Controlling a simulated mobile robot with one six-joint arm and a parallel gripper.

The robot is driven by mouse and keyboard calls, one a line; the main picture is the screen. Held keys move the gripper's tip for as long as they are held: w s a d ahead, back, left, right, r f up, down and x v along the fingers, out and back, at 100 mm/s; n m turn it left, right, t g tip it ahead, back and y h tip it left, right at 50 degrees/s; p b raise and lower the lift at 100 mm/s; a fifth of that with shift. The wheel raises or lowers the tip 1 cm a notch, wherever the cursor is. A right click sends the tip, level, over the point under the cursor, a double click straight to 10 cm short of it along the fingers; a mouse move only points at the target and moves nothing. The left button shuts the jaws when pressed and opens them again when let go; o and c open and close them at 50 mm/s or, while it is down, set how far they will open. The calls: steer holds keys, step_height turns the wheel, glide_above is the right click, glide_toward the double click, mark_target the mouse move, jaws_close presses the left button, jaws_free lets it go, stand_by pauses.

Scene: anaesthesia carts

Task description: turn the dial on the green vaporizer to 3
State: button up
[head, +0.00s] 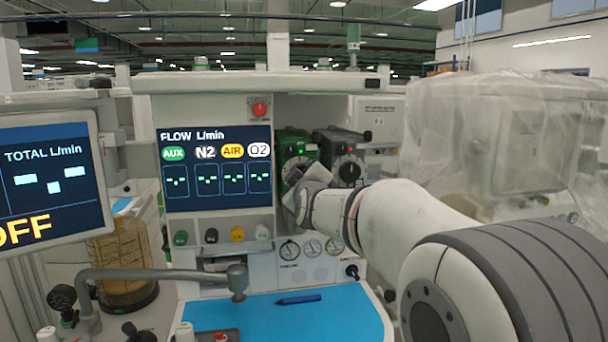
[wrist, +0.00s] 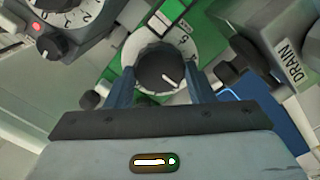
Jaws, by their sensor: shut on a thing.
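The green vaporizer (head: 289,142) stands on the machine right of the flow screen, its lower front hidden behind my gripper (head: 298,178). In the wrist view its green body (wrist: 176,11) carries a white numbered dial ring (wrist: 150,42) with a black knob (wrist: 160,66) at the centre. A white line on the knob points to the lower right. My gripper (wrist: 161,78) has one finger on each side of the knob and is shut on it. Part of the ring is hidden by the knob and fingers, and I cannot read the setting.
A dark vaporizer (head: 346,158) with its own dial stands close on the right; a numbered dial (wrist: 68,12) shows at the wrist view's upper left. A grey block marked DRAIN (wrist: 290,55) is at its right. A blue mat (head: 340,312) with a pen (head: 298,299) lies below.

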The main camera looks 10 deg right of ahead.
steer(key=shift+f+n, duration=0.1)
steer(key=shift+n, duration=0.6)
steer(key=o, duration=0.7)
steer(key=s, duration=0.7)
steer(key=shift+s+a, duration=0.2)
steer(key=shift+s, duration=0.2)
